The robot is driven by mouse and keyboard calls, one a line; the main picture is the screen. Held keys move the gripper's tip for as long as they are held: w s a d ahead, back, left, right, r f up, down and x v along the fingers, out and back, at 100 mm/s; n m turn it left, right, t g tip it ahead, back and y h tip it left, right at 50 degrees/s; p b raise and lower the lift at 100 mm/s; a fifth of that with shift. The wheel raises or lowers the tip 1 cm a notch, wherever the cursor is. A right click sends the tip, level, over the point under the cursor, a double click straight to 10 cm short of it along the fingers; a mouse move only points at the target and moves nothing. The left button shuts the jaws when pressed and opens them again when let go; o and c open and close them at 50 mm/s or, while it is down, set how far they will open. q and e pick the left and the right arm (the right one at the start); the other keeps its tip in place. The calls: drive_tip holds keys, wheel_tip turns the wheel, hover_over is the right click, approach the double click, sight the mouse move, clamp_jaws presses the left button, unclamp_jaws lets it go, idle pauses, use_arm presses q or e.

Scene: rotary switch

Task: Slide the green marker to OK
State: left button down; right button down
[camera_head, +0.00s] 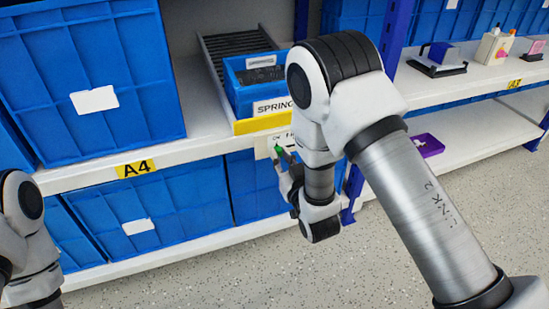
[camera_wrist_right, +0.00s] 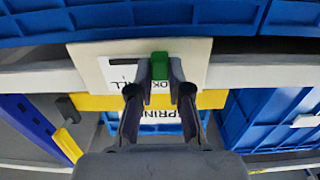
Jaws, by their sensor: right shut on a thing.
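The green marker (camera_head: 279,149) is a small block on a white label plate (camera_head: 262,149) at the shelf edge, below the springs bin. In the right wrist view the marker (camera_wrist_right: 160,65) stands between the two fingers of my right gripper (camera_wrist_right: 160,75), which is shut on it. A dark slot (camera_wrist_right: 122,62) shows on the plate (camera_wrist_right: 90,60) left of the marker. Letters that look like OK show at the marker, partly hidden by the fingers; other lettering is partly covered. In the head view my right gripper (camera_head: 283,165) reaches the plate. My left arm shows at the left edge, its gripper outside the picture.
A blue springs bin (camera_head: 240,95) sits on a rack above a yellow strip (camera_head: 262,122). Large blue bins (camera_head: 90,70) fill the shelves on the left, with an A4 tag (camera_head: 135,169) on the edge. A blue post (camera_head: 394,35) stands right of the bin.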

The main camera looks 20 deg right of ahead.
drive_tip(key=shift+a, duration=0.1)
drive_tip(key=c, duration=1.3)
unclamp_jaws()
drive_tip(key=shift+o, duration=1.1)
drive_tip(key=shift+a, duration=0.15)
drive_tip(key=s, duration=0.7)
drive_tip(key=shift+s, duration=0.25)
